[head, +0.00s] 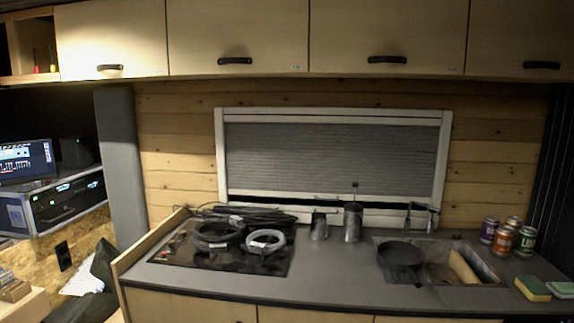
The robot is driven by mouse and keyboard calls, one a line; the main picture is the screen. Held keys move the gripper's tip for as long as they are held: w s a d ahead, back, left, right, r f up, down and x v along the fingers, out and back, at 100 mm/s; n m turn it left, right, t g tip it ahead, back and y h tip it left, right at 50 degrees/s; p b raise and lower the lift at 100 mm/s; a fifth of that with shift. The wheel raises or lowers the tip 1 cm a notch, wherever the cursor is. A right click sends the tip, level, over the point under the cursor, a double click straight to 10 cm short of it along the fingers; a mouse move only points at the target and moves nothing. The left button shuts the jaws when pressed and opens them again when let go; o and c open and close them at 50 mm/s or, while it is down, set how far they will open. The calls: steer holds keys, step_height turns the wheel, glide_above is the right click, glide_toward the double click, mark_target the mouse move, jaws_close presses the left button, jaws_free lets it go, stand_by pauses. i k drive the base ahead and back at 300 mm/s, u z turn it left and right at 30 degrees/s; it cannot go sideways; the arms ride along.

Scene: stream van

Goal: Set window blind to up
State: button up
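The window blind (300,158) is a grey, finely ribbed sheet in a white window frame (220,150) on the wood-plank wall, in the middle of the head view. It covers nearly all of the opening. A light bar (280,194) runs along its lower edge, with a narrow dark gap under it. Canisters and the tap partly hide the bottom of the frame. My gripper is not in view.
The counter (330,285) below holds coiled cables (217,235) on a black hob, two dark canisters (353,222), a tap (420,215), a pan (401,258) at the sink, cans (502,240) and sponges (533,288). Closed cupboards (240,35) hang above the window.

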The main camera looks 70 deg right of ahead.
mark_target(319, 161)
steer(key=z, duration=2.7)
steer(key=k, duration=0.6)
steer(key=u, duration=0.65)
steer(key=i, duration=1.3)
steer(key=z, duration=0.5)
steer(key=i, duration=0.45)
steer(key=z, duration=0.45)
